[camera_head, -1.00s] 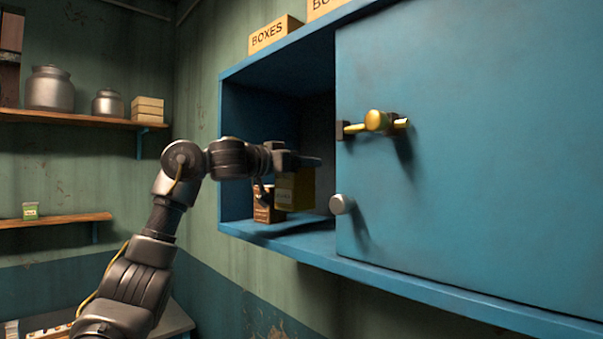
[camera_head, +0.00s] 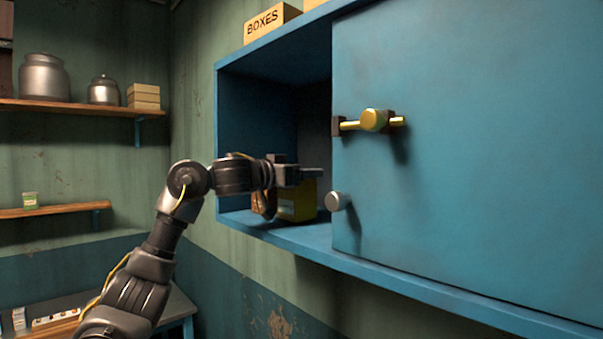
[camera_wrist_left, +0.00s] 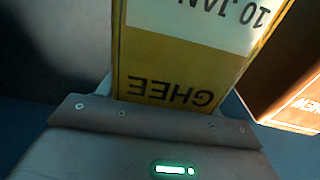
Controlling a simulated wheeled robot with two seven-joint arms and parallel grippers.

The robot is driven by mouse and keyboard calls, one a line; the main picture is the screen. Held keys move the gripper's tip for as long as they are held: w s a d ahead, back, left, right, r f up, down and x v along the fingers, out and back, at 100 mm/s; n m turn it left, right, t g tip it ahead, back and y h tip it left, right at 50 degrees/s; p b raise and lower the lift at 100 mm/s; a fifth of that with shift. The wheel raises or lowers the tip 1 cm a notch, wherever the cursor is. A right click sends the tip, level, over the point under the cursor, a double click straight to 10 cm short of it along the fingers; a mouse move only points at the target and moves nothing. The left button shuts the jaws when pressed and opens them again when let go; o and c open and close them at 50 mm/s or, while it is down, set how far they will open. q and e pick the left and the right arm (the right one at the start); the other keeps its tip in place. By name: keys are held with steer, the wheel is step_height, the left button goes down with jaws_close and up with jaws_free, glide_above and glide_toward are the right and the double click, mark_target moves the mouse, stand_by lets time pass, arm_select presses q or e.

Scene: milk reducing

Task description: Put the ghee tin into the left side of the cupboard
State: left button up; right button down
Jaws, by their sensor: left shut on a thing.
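The ghee tin (camera_head: 298,204) is a yellow box inside the open left side of the blue cupboard (camera_head: 270,228). My left gripper (camera_head: 298,174) is shut on the tin from above. In the head view the tin's base is at or very near the cupboard floor; I cannot tell whether it touches. The left wrist view shows the tin (camera_wrist_left: 185,68) close up, with "GHEE" and a date label upside down. A brown box (camera_head: 262,204) stands close beside the tin, mostly hidden by my gripper; it also shows in the left wrist view (camera_wrist_left: 290,85). My right gripper is not in view.
The cupboard's door (camera_head: 460,150) covers its right side, with a brass latch (camera_head: 372,121) and a round knob (camera_head: 337,201). A box marked "BOXES" (camera_head: 270,22) stands on top. Shelves with pots (camera_head: 44,78) are on the left wall.

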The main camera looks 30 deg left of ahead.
arm_select(q)
steer(key=o, duration=1.4)
steer(key=shift+f, duration=0.1)
steer(key=o, duration=0.4)
steer(key=shift+a, duration=0.1)
steer(key=shift+r, duration=0.25)
steer(key=b+v, duration=0.6)
steer(key=v, duration=0.6)
steer(key=shift+f, duration=0.1)
